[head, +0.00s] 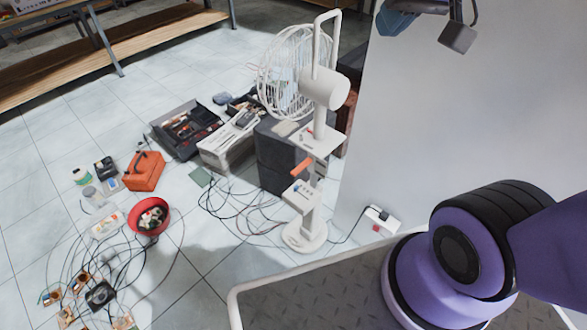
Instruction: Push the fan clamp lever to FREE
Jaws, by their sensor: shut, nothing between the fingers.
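A white standing fan with a wire cage (285,72) and a cylindrical motor housing (330,88) stands on the tiled floor near the middle of the head view. A tall loop handle rises above the housing. An orange lever (302,166) sticks out to the left from the fan's column, below a white plate (318,139). It slopes slightly downward to the left. No FREE marking can be read at this size. A white control box (298,194) sits lower on the column, above the round base (304,237). My gripper is not in view; only a purple part of my arm shows at right.
A dark box (277,155) stands close behind the fan. Cables cross the floor left of its base. A power strip (380,220) lies to the right, near a pale wall panel (430,110). An orange toolbox (145,171) and red bowl (149,216) are at left.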

